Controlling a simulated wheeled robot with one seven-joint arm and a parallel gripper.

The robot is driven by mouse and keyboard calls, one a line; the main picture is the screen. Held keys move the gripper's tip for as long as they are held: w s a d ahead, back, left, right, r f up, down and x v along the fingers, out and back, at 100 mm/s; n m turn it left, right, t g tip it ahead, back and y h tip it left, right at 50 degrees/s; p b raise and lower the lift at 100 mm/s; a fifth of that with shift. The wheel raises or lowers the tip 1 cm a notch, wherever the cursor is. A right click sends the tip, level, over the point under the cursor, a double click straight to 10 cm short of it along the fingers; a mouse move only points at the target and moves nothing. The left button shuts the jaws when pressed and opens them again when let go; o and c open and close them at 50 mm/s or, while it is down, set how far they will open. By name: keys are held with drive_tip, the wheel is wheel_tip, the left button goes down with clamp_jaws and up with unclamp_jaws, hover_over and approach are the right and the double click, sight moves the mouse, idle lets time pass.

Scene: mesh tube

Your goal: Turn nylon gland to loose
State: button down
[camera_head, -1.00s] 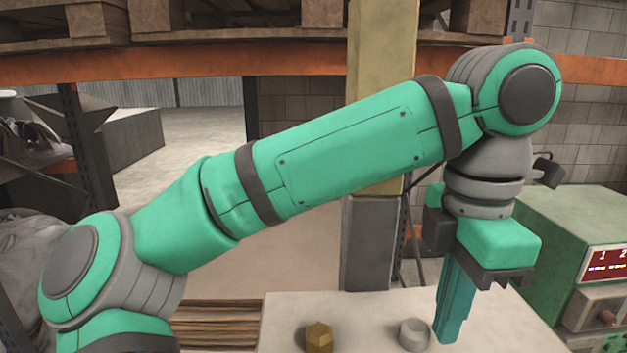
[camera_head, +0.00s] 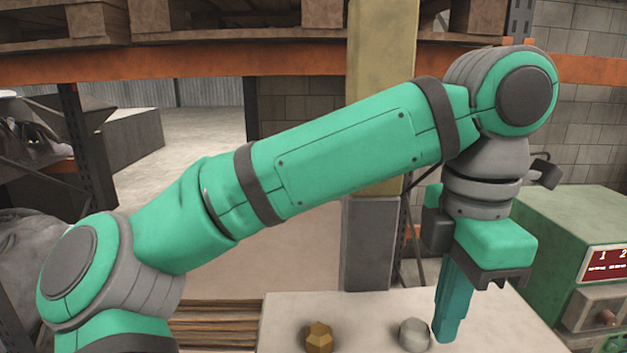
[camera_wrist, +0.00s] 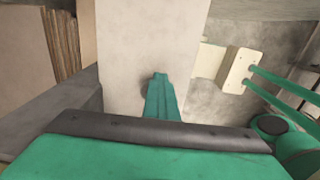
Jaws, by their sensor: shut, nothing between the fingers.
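A pale grey, rounded piece (camera_head: 414,335), likely the nylon gland, sits on the light bench top. A brass-coloured faceted piece (camera_head: 319,338) sits to its left. My gripper (camera_head: 445,336) points down just right of the grey piece, with its teal fingers together and empty. In the head view the fingertips are close to the grey piece's right side; whether they touch it I cannot tell. In the wrist view my gripper (camera_wrist: 160,77) covers much of a dark greyish round shape (camera_wrist: 147,84), probably the same piece.
The bench top (camera_head: 375,304) is otherwise mostly clear. A green machine (camera_head: 560,240) with a red display stands at the right. A post (camera_head: 370,240) rises behind the bench. The wrist view shows a cream block (camera_wrist: 237,70) and green rods to the right.

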drive_tip(key=shift+w, duration=0.7)
drive_tip(key=shift+w+a, duration=0.15)
drive_tip(key=shift+w, duration=0.4)
idle(0.4)
drive_tip(key=shift+w+d, duration=0.2)
drive_tip(key=shift+d, duration=0.15)
wheel_tip(320, 180, up, 6)
idle(0.5)
drive_tip(key=shift+s, duration=0.15)
